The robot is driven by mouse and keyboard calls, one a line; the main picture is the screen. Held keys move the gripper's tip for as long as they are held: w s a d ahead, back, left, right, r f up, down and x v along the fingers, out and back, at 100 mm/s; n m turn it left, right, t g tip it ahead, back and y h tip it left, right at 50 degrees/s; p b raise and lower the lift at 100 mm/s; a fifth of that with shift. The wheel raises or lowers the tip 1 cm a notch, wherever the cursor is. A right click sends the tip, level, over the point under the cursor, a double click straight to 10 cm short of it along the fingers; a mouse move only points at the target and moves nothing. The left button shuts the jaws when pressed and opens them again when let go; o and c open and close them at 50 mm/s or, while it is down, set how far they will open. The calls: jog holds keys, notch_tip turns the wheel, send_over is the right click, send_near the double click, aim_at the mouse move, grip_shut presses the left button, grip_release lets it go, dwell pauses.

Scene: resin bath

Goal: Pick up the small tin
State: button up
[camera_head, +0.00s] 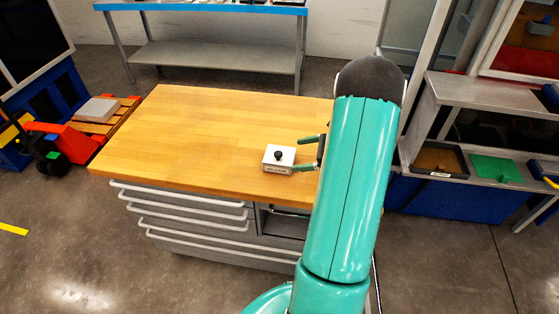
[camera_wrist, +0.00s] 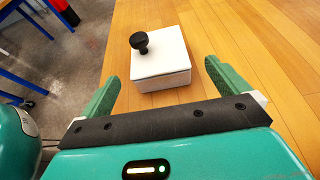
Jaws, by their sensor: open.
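The small tin (camera_head: 279,159) is a white square box with a black knob on its lid and a dark label on its front side. It sits upright on the wooden worktop (camera_head: 200,125), near the front edge. My gripper (camera_head: 306,153) is open at the tin's right, with one green finger close to the tin's front right corner. In the wrist view the tin (camera_wrist: 160,62) lies ahead of the open fingers of my gripper (camera_wrist: 160,84), its near part reaching between them. I cannot tell whether a finger touches it.
The worktop is otherwise clear, above a grey drawer cabinet (camera_head: 190,215). A blue-edged bench (camera_head: 215,55) stands behind. An orange pallet truck (camera_head: 65,132) is at the left. Metal shelving with a green tray (camera_head: 495,168) stands at the right.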

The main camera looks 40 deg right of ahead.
aim_at(286, 155)
jog(key=x, duration=0.8)
jog(key=shift+a, duration=0.15)
jog(key=shift+c, duration=0.2)
jog(key=c, duration=1.8)
jog(key=shift+c, duration=0.4)
jog(key=shift+r, duration=0.2)
